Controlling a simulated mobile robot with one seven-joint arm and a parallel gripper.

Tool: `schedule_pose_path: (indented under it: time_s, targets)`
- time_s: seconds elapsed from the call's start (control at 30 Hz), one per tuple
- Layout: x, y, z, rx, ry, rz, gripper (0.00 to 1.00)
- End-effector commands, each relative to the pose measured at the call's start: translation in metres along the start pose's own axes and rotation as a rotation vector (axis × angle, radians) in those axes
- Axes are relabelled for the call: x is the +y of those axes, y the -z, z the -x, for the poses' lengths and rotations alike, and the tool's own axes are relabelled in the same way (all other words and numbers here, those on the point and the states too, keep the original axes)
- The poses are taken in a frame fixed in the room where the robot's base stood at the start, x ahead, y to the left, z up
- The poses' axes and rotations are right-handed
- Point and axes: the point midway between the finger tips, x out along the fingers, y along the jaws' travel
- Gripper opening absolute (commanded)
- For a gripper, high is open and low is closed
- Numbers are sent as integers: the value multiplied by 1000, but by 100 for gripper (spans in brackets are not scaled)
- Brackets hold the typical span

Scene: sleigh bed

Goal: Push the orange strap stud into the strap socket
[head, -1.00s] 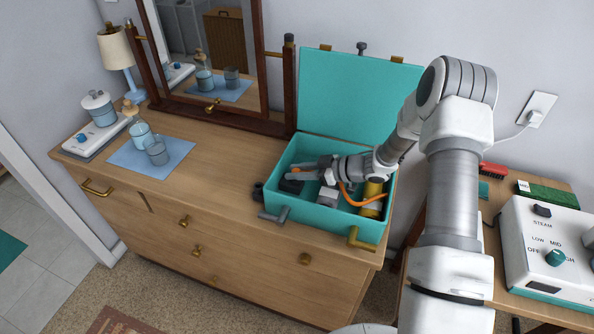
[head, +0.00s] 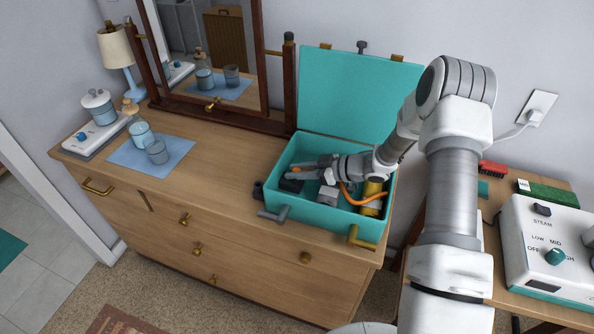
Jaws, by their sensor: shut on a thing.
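The teal case (head: 345,222) stands open on the dresser, its lid raised behind. My gripper (head: 295,172) reaches into the left part of the case from the right. It is shut, with a small orange piece (head: 297,168) at its fingertips, which looks like the strap stud. An orange strap (head: 352,199) curves across the right part of the case, by a yellow cylinder (head: 371,189). I cannot make out the strap socket. My gripper and wrist hide part of the case's inside.
A dark block (head: 291,186) and a grey block (head: 327,196) lie inside the case. The case walls surround my gripper. A mirror stands behind to the left; jars on a blue mat (head: 126,158) are farther left. The dresser top between is clear.

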Motion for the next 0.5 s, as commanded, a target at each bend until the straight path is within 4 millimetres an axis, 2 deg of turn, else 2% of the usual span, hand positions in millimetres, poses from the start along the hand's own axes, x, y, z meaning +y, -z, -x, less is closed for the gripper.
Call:
schedule_pose_path:
  time_s: [0.33, 0.37, 0.5]
  targets:
    - [0, 0, 0, 0, 0, 0, 0]
    - [0, 0, 0, 0, 0, 0, 33]
    - [0, 0, 0, 0, 0, 0, 58]
